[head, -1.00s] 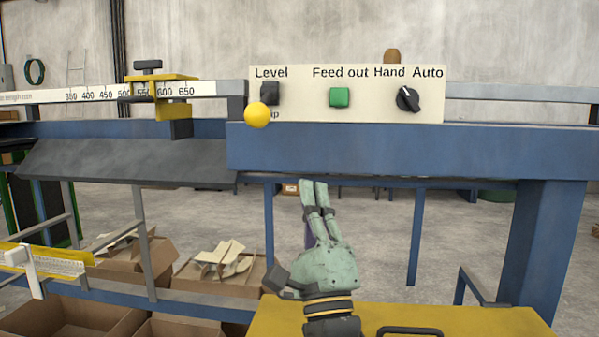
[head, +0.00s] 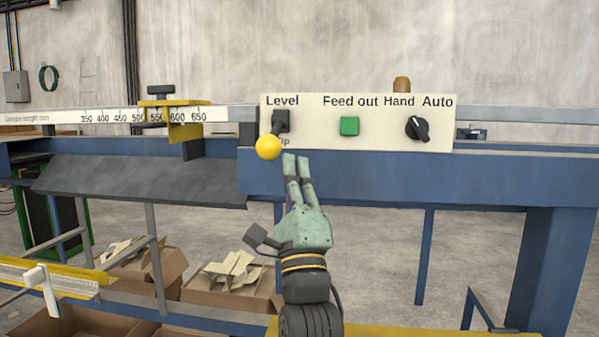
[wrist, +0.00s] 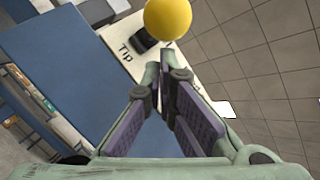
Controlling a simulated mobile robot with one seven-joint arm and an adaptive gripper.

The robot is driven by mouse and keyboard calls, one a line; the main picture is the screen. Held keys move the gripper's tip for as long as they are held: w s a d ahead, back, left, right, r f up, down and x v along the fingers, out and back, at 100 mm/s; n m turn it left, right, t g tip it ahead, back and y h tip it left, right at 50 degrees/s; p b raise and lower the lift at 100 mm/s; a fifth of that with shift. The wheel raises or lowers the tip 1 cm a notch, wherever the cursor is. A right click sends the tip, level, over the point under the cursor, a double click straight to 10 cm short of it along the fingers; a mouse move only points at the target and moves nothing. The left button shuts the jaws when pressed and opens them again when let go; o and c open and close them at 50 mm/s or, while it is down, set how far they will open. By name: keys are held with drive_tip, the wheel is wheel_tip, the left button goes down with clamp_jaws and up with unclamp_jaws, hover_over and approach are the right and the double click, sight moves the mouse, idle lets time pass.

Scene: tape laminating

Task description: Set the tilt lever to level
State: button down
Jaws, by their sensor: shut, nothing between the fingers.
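The tilt lever has a yellow ball knob (head: 268,147) and a black base (head: 280,121) on the cream control panel (head: 310,134). The knob is low, over the "Tip" label, with "Level" printed above the base. My gripper (head: 295,156) is shut and empty, just right of the knob and slightly below it in the head view. In the wrist view the knob (wrist: 168,22) shows beyond the fingertips (wrist: 166,62), with a gap in the picture. The head view does not settle the distance in depth.
A green feed-out button (head: 349,126) and a black Hand/Auto selector (head: 417,128) sit to the right on the panel. The blue beam (head: 420,178) runs below it. A ruler with a yellow stop (head: 185,125) lies left. Open floor shows under the beam.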

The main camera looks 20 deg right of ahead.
drive_tip(key=shift+r, duration=0.1)
drive_tip(key=shift+s+a+r+p, duration=0.15)
drive_tip(key=shift+s+r+p, duration=0.05)
drive_tip(key=shift+s+p, duration=0.1)
